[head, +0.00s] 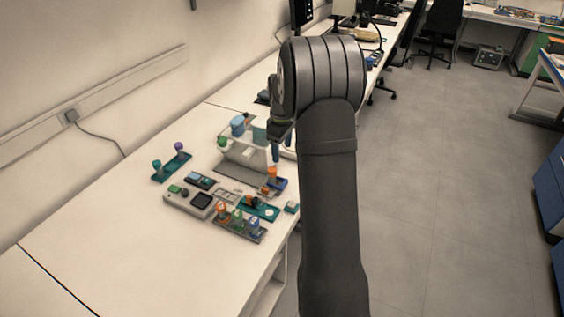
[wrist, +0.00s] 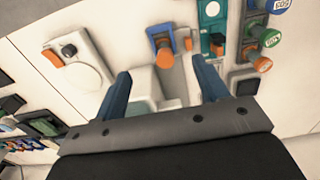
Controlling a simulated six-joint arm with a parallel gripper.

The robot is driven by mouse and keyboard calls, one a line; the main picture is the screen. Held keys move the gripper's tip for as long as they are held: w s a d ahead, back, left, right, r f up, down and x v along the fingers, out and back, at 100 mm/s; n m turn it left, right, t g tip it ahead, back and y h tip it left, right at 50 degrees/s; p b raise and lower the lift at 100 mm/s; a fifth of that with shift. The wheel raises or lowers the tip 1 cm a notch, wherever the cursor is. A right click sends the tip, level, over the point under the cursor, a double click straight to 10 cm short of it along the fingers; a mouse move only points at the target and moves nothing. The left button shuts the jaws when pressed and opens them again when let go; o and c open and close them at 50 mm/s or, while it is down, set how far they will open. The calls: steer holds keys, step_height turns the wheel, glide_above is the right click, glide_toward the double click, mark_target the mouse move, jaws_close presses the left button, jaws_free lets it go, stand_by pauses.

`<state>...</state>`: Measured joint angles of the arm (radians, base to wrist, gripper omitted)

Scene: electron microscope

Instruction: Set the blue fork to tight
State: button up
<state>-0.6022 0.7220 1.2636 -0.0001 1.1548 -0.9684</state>
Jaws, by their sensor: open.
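A blue fork-shaped holder (wrist: 158,31) with an orange round knob (wrist: 164,58) stands upper middle in the wrist view, just beyond my fingertips. In the head view a blue piece (head: 281,184) with an orange top (head: 272,173) sits near the table's right edge; I take it as the same part. Its tight or loose marking cannot be read. My gripper (wrist: 160,82) is open, with its two blue fingers apart and nothing between them touching. In the head view my gripper (head: 276,151) hangs above the bench beside the white stand, partly hidden by my arm.
A rack (head: 240,228) with orange, green and blue knobs lies near the front edge. The front left of the bench (head: 110,240) is clear.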

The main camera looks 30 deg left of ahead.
mark_target(285, 184)
steer(key=shift+r, duration=1.45)
steer(key=shift+f, duration=0.1)
step_height(285, 184, down, 17)
steer(key=shift+d+f, duration=0.15)
steer(key=shift+d, duration=0.55)
